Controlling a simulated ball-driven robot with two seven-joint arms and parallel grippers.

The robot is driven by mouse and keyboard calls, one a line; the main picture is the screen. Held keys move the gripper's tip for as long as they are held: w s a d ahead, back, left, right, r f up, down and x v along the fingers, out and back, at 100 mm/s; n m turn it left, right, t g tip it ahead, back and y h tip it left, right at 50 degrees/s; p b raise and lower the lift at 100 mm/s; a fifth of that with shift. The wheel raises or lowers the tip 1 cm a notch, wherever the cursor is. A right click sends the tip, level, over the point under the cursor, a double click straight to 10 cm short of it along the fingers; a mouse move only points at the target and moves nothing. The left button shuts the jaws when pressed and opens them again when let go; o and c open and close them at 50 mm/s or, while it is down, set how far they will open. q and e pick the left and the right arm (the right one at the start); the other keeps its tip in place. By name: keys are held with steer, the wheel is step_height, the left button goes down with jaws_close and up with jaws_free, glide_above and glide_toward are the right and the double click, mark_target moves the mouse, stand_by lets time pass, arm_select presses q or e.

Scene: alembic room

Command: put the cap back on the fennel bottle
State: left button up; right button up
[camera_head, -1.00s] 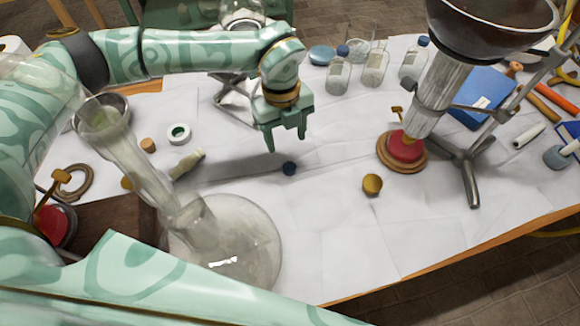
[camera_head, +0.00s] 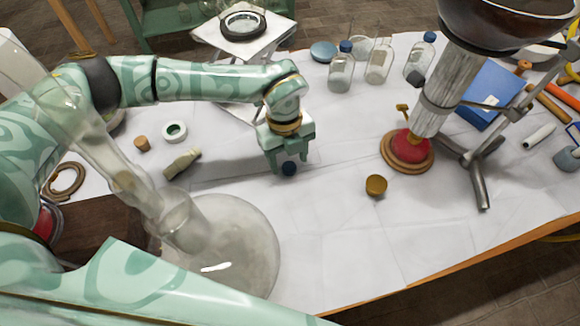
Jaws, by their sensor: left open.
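A small dark blue cap (camera_head: 289,168) lies on the white-covered table. My left gripper (camera_head: 288,164) is open and points down over it, with the cap between its fingertips; I cannot tell whether they touch it. Several clear glass bottles stand at the back. One bottle (camera_head: 341,74) has a blue cap on, and so does another bottle (camera_head: 420,60) to its right. Between them, a bottle (camera_head: 378,66) shows no blue cap. No label is readable, so I cannot tell which is the fennel bottle. My right gripper is not in view.
A large glass flask (camera_head: 235,245) with a long neck stands at the front left. A burner (camera_head: 409,148) and metal stand (camera_head: 477,180) are at the right. A brass cup (camera_head: 376,186) and pale small bottle (camera_head: 182,164) lie nearby. The front middle is clear.

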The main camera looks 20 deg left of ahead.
arm_select(q)
steer(key=shift+f, duration=0.7)
steer(key=shift+r, duration=0.1)
steer(key=c, duration=1)
